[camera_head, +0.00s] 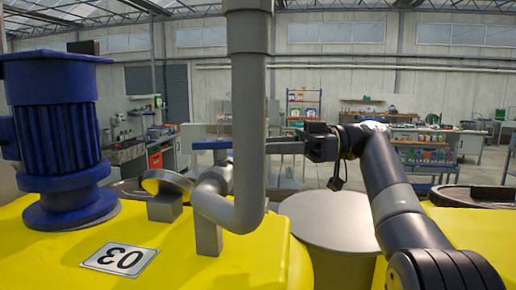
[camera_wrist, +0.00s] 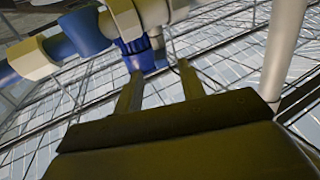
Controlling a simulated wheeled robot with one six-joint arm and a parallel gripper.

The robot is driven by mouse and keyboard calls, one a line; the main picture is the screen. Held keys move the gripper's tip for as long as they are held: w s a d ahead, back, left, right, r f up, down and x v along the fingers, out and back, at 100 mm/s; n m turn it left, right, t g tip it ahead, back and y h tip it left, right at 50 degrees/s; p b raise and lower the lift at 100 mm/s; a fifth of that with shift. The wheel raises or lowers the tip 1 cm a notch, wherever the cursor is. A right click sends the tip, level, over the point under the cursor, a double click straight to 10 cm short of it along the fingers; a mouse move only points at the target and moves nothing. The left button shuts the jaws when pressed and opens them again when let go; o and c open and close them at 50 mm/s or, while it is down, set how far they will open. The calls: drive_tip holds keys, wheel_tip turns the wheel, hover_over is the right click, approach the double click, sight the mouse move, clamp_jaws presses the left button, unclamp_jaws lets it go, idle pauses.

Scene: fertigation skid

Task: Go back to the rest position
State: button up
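My gripper (camera_head: 272,146) is at the middle of the head view, pointing left, just right of the grey vertical pipe. In the wrist view its two fingers (camera_wrist: 158,84) stand apart with nothing between them. A valve with a blue handle (camera_head: 212,145) sits left of the pipe, with a gap to the fingers. In the wrist view a blue part (camera_wrist: 145,57) shows beyond the fingertips, below a blue and beige pipe run (camera_wrist: 88,32). My arm reaches in from the lower right.
The grey pipe (camera_head: 248,120) rises close in front. Yellow tanks (camera_head: 160,235) fill the foreground, one bearing a blue motor (camera_head: 58,125) and a 03 plate (camera_head: 118,258). A grey round lid (camera_head: 330,218) lies below my gripper. Benches and shelves stand far behind.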

sight(219, 148)
drive_tip(key=shift+d, duration=0.1)
drive_tip(key=p+x, duration=0.1)
drive_tip(key=x, duration=0.9)
drive_tip(key=shift+s+a+r+p, duration=0.1)
drive_tip(key=shift+s+a+p, duration=0.1)
drive_tip(key=shift+p, duration=0.2)
drive_tip(key=shift+a+f, duration=0.2)
drive_tip(key=shift+a, duration=0.1)
drive_tip(key=shift+d+m+t+b, duration=0.15)
drive_tip(key=shift+m+t+b, duration=0.4)
drive_tip(key=shift+t, duration=0.35)
drive_tip(key=shift+m+t, duration=0.25)
drive_tip(key=shift+t, duration=0.05)
drive_tip(key=shift+w, duration=0.1)
drive_tip(key=shift+r, duration=0.1)
